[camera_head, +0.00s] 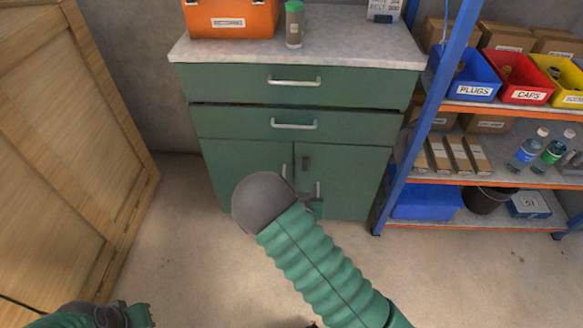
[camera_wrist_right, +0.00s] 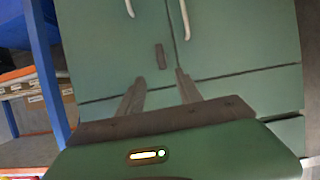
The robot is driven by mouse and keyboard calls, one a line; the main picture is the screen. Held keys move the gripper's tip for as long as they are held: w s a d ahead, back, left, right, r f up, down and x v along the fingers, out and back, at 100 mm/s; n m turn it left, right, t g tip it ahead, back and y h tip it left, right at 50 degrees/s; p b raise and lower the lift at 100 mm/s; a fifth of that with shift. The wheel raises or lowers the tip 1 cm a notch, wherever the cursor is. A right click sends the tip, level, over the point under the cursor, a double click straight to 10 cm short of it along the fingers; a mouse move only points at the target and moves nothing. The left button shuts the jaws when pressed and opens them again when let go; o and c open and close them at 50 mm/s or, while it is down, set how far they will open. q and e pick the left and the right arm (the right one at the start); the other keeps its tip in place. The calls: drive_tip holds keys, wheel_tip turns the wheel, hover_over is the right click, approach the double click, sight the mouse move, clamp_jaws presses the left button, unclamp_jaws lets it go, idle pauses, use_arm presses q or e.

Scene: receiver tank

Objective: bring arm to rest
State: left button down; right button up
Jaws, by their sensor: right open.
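My right arm reaches in from the lower right in the head view. Its gripper (camera_head: 314,203) is partly hidden by my own wrist, in front of the green cabinet (camera_head: 245,165). In the right wrist view the two fingers of that gripper (camera_wrist_right: 158,88) are apart with nothing between them, and the cabinet doors (camera_wrist_right: 235,45) are behind them. I cannot tell the exact distance to the doors. My left gripper (camera_head: 142,315) shows only partly at the bottom left edge, and its jaws are unclear.
The cabinet top (camera_head: 345,50) holds an orange toolbox (camera_head: 230,20) and a green-brown container (camera_head: 294,25). A dark gap runs above the second drawer (camera_head: 340,125). A blue-posted shelf (camera_head: 407,170) stands right, a wooden crate (camera_head: 60,130) left. Floor (camera_head: 195,250) between is clear.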

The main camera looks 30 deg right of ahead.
drive_tip(key=s+a+r+n+g+y, duration=0.1)
drive_tip(key=s+a+r+g+y, duration=0.15)
drive_tip(key=s+a, duration=0.25)
drive_tip(key=s+a+r+n+g+y, duration=0.1)
drive_tip(key=s+a+g+y, duration=0.2)
drive_tip(key=s+a, duration=0.15)
drive_tip(key=s+a+r+n+g+y, duration=0.1)
drive_tip(key=s+r+n+g, duration=0.15)
drive_tip(key=s, duration=0.35)
drive_tip(key=s+a+r+n+g+y, duration=0.1)
drive_tip(key=s+a+r+n, duration=0.15)
drive_tip(key=s, duration=0.35)
wheel_tip(320, 180, up, 28)
drive_tip(key=m+p, duration=0.1)
drive_tip(key=p, duration=2.6)
drive_tip(key=shift+d+f+p, duration=0.15)
drive_tip(key=shift+d+p, duration=0.1)
drive_tip(key=shift+p, duration=0.05)
